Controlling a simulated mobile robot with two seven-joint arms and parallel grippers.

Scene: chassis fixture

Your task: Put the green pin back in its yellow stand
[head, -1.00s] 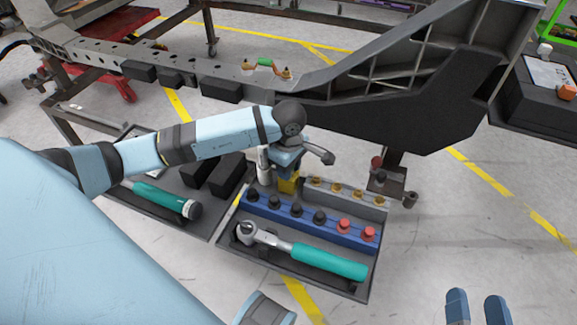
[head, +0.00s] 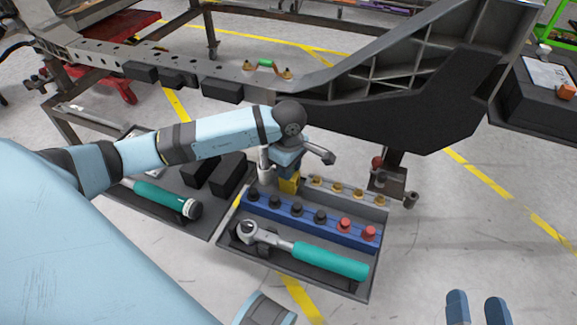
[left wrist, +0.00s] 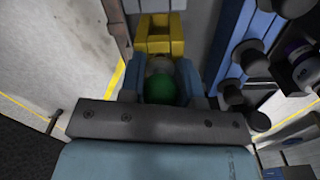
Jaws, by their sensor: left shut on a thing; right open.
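The green pin (left wrist: 160,88) shows its round green end between my left gripper's blue fingers in the left wrist view. My left gripper (left wrist: 159,76) is shut on it. A greyish part sits just beyond the green end. The yellow stand (left wrist: 160,38) is right beyond the fingertips, and it also shows in the head view (head: 289,185) below my left gripper (head: 285,168). In the head view the pin is hidden by the gripper. I cannot tell whether the pin touches the stand. My right gripper (head: 478,308) is open and empty at the bottom right.
A blue rail (head: 308,217) with black and red knobs stands in the tray beside the stand. A teal-handled ratchet (head: 330,262) lies in front. Several brass pieces (head: 337,188) line the tray's back. The dark chassis part (head: 390,110) stands behind.

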